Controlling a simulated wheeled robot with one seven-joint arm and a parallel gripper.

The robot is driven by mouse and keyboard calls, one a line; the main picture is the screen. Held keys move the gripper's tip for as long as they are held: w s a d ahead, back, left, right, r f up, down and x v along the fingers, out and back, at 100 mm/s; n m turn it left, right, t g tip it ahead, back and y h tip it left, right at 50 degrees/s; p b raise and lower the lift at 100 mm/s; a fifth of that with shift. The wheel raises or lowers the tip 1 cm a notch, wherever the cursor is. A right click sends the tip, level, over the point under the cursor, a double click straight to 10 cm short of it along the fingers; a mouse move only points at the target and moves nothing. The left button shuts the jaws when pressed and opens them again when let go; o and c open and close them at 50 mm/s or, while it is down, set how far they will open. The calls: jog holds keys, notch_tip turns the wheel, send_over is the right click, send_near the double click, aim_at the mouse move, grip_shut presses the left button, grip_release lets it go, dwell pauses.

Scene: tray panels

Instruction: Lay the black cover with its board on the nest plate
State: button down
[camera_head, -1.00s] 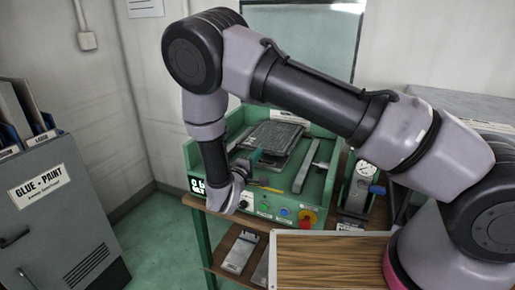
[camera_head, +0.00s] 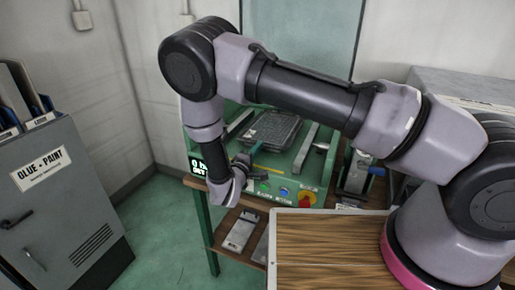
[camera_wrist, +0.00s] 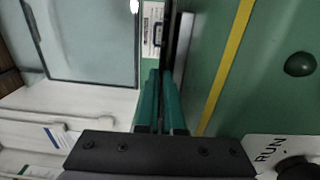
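The black cover (camera_head: 272,128) lies flat in the head view, over the middle of the green machine bed. My gripper (camera_head: 254,151) is at its near left edge, with green fingers. In the wrist view the two fingers of my gripper (camera_wrist: 160,92) are close together, and the cover shows as a dark edge-on strip (camera_wrist: 169,30) running out from between them. The board cannot be told apart from the cover. The nest plate is hidden under the cover, so I cannot tell whether they touch.
A front panel with buttons (camera_head: 283,191) and a red knob (camera_head: 307,198) faces me. A gauge stand (camera_head: 357,172) is to the right. A wooden-topped surface (camera_head: 325,250) is in front, and a grey cabinet (camera_head: 60,200) at left.

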jog(key=shift+f, duration=0.25)
dwell(0.4)
jog(key=c, duration=1)
grip_release()
jog(key=shift+o, duration=0.2)
jog(key=shift+s, duration=0.1)
jog(key=v, duration=1)
jog(key=shift+s+a, duration=0.2)
jog(key=shift+s, duration=0.05)
jog(key=shift+r, duration=0.1)
